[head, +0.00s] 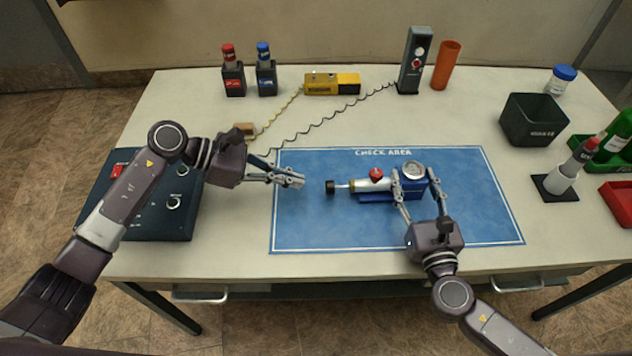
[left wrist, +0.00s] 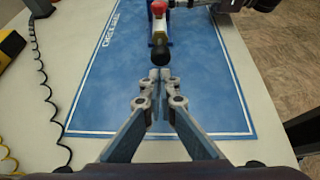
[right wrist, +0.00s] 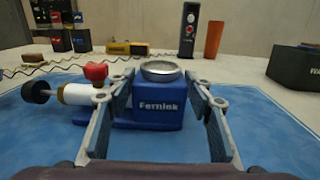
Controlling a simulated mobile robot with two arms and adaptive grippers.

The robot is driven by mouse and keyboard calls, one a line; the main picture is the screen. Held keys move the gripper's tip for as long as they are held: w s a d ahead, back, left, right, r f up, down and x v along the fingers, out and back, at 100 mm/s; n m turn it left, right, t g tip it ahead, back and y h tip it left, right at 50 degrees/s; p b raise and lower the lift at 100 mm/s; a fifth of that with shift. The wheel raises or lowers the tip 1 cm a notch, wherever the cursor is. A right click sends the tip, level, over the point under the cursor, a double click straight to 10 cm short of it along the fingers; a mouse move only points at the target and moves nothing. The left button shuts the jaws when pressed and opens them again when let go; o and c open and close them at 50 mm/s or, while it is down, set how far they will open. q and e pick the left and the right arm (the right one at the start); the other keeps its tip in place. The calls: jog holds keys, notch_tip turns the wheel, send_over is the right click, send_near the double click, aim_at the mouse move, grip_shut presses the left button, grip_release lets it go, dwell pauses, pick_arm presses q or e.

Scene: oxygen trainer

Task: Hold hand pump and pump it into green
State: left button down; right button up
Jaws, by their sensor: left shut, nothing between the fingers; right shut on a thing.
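The hand pump (head: 371,184) lies on the blue check area mat (head: 330,228). It has a blue body marked "Fernink" (right wrist: 158,110), a round gauge on top (head: 413,168), a red knob (head: 376,174), a white barrel and a black plunger handle (head: 330,187) on a thin rod pointing left. My right gripper (head: 418,180) is shut on the pump's blue body, one finger on each side. My left gripper (head: 300,181) is shut and empty, just left of the black handle and apart from it. In the left wrist view its fingertips (left wrist: 160,75) point at the handle (left wrist: 161,56). The gauge reading is too small to tell.
A dark control box (head: 150,205) sits at the left under my left arm. Bottles, a yellow device (head: 332,84), a black meter (head: 412,60) and an orange cup (head: 446,65) stand at the back. A black bin (head: 533,120) is at the right. Coiled cables cross behind the mat.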

pick_arm(q)
jog(key=shift+v, duration=2.75)
jog(key=shift+d, duration=0.1)
jog(key=a, duration=0.4)
jog(key=shift+s+r, duration=0.1)
jog(key=shift+s, duration=0.15)
jog(key=shift+d, duration=0.1)
send_near(330, 187)
jog(key=f, duration=0.2)
jog(key=w+f, duration=0.1)
jog(key=f, duration=0.1)
jog(key=shift+d+f, duration=0.1)
jog(key=shift+f, duration=0.25)
jog(key=d, duration=0.3)
jog(key=shift+w+d+f, duration=0.15)
jog(key=shift+d, duration=0.05)
jog(key=shift+w+d, duration=0.1)
jog(key=shift+d, duration=0.35)
